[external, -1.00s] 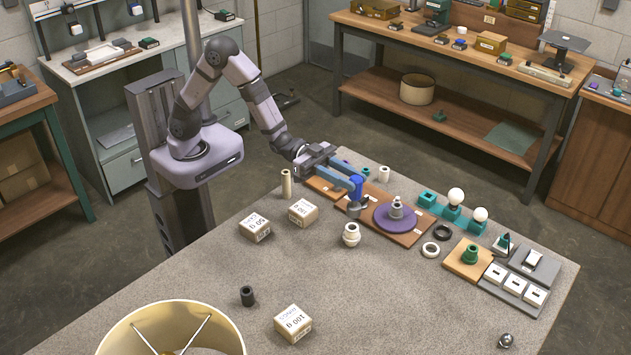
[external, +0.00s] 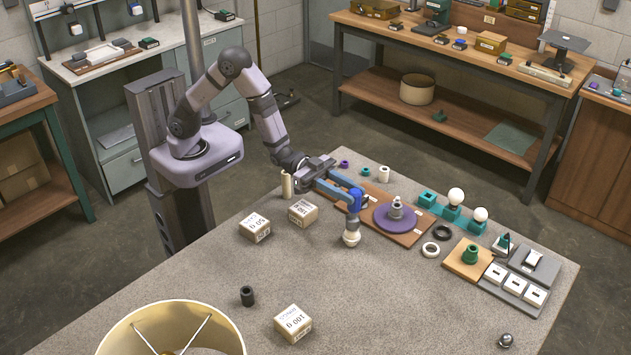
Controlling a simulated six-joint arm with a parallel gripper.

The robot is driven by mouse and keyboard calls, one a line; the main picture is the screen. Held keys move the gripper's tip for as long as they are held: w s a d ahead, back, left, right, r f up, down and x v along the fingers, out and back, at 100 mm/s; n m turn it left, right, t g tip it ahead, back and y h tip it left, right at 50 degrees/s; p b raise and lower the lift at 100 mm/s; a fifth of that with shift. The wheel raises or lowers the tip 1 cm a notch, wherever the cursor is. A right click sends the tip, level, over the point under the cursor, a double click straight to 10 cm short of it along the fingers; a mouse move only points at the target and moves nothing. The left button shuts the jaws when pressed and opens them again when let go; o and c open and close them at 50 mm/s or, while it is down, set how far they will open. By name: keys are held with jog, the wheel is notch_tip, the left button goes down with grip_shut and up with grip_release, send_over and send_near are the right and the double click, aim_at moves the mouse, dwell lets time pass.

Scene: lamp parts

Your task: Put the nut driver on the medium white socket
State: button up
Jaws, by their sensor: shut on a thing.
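The nut driver (external: 354,199) is a blue tool with a long arm and a bent head pointing down. My gripper (external: 321,174) is shut on its far-left end, above the back part of the table. The medium white socket (external: 351,239) is a small round cream-white part standing on the grey tabletop. The driver's lower end is right over the socket and covers its top opening in this view. I cannot tell whether the end is seated on it or just above it.
A wooden board (external: 413,236) with a purple disc (external: 382,222) lies right of the socket. White and black rings (external: 443,232) lie farther right. Boxes (external: 303,212) stand to the left, and a beige cylinder (external: 287,187) stands behind them.

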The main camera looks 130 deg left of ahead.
jog(key=shift+f+b, duration=0.35)
jog(key=shift+b, duration=0.05)
jog(key=o, duration=1.1)
jog(key=s, duration=0.3)
jog(key=s+p, duration=0.1)
jog(key=s, duration=0.2)
jog(key=s+r, duration=0.1)
jog(key=s, duration=0.2)
jog(key=shift+s, duration=0.25)
jog(key=shift+s+p, duration=0.1)
jog(key=shift+p, duration=0.6)
